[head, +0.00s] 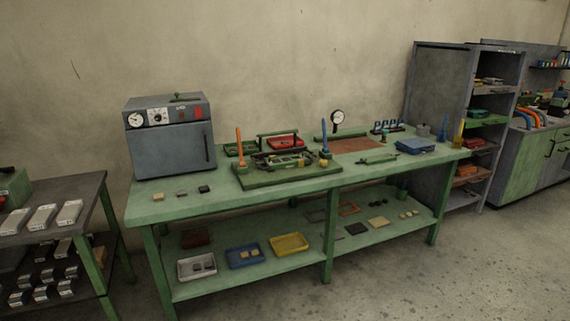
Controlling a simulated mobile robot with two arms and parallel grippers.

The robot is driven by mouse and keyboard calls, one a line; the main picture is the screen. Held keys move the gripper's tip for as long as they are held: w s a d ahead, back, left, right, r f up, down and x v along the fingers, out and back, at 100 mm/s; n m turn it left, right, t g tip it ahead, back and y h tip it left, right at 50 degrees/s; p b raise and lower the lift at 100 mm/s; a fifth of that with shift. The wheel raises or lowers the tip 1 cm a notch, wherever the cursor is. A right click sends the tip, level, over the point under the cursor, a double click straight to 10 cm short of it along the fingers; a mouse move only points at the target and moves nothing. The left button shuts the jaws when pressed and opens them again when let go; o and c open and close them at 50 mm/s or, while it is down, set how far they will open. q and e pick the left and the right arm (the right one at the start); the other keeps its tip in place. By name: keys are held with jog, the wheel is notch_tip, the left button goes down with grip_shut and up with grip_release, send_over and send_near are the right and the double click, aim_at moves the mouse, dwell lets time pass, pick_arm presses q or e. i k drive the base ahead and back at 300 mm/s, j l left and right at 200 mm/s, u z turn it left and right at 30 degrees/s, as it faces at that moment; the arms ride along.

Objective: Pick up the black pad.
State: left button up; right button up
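A small black block (204,189), which looks like the black pad, lies on the green workbench top (150,208) near its left front edge, in front of the grey oven. A small grey-green piece (182,193) and a small tan piece (170,198) lie in a row to its left. A dark flat square (356,228) lies on the bench's lower shelf; I cannot tell whether it is also a pad. Neither of my grippers is in view.
The grey oven (172,150) with dials stands behind the small pieces. A green fixture board (258,179) with upright handles lies to their right. Grey, blue and yellow trays (290,243) sit on the lower shelf. Open floor (400,290) lies in front.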

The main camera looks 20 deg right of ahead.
aim_at(203, 189)
jog(key=i+j+z, duration=0.15)
jog(key=i+j, duration=0.15)
jog(key=i, duration=0.35)
jog(key=i+j+z, duration=0.15)
jog(key=i+j, duration=0.3)
jog(key=i, duration=0.2)
jog(key=i+j+z, duration=0.15)
jog(key=i+j, duration=0.3)
jog(key=i, duration=0.15)
